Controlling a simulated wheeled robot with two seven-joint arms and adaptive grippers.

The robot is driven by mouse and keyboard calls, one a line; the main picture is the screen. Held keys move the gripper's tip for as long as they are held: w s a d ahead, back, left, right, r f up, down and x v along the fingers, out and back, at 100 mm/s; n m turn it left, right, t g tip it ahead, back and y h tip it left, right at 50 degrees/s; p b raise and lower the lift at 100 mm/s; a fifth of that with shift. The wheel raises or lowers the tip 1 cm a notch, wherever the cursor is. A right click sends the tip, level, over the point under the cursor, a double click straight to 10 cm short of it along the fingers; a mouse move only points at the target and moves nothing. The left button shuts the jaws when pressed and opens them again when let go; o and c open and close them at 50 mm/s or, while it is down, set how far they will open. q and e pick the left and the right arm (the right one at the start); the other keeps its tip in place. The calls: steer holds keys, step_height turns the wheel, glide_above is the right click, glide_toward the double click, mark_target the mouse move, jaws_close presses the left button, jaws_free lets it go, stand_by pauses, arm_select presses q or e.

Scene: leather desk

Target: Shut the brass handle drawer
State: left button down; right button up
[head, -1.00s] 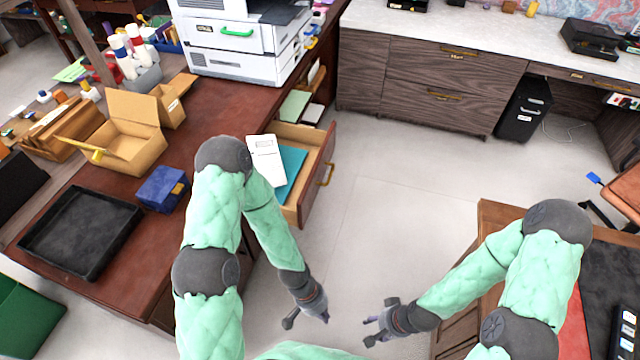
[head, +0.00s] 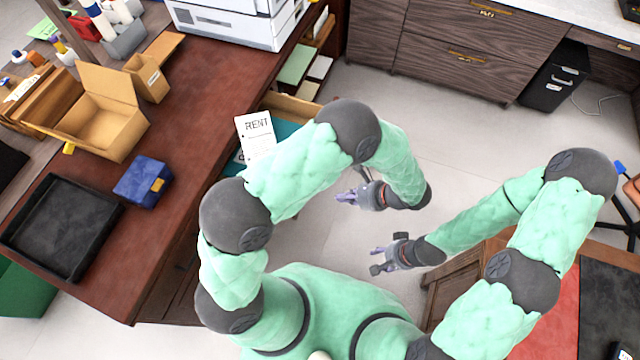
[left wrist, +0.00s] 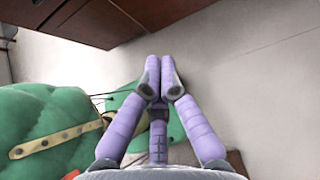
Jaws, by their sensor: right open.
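The open drawer (head: 294,108) sticks out from the right side of the leather desk in the head view. A teal folder (head: 284,132) and a white paper marked RENT (head: 254,132) lie at it. Its front and brass handle are hidden behind my left arm. My left gripper (head: 350,195) is right of the drawer, over the floor. Its purple fingers also show in the left wrist view (left wrist: 160,75), two tips close together, with nothing seen between them. My right gripper (head: 378,260) is open and empty, lower and slightly right.
The desk holds a black tray (head: 62,228), a blue box (head: 143,182), a cardboard box (head: 105,115) and a printer (head: 230,20). A wooden cabinet (head: 480,45) stands at the back. Another desk with a red mat (head: 555,290) is at right. Floor (head: 460,140) between is clear.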

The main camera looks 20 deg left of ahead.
arm_select(q)
steer(key=a+r+b+x, duration=0.2)
steer(key=b+x, duration=0.1)
steer(key=x, duration=0.9)
steer(key=shift+a+f+b, duration=0.2)
steer(key=shift+a+b, duration=0.05)
steer(key=shift+b, duration=0.1)
steer(key=shift+s, duration=0.1)
steer(key=a+b, duration=0.3)
steer(key=a, duration=2.5)
steer(key=shift+w+a, duration=0.2)
steer(key=shift+w, duration=0.25)
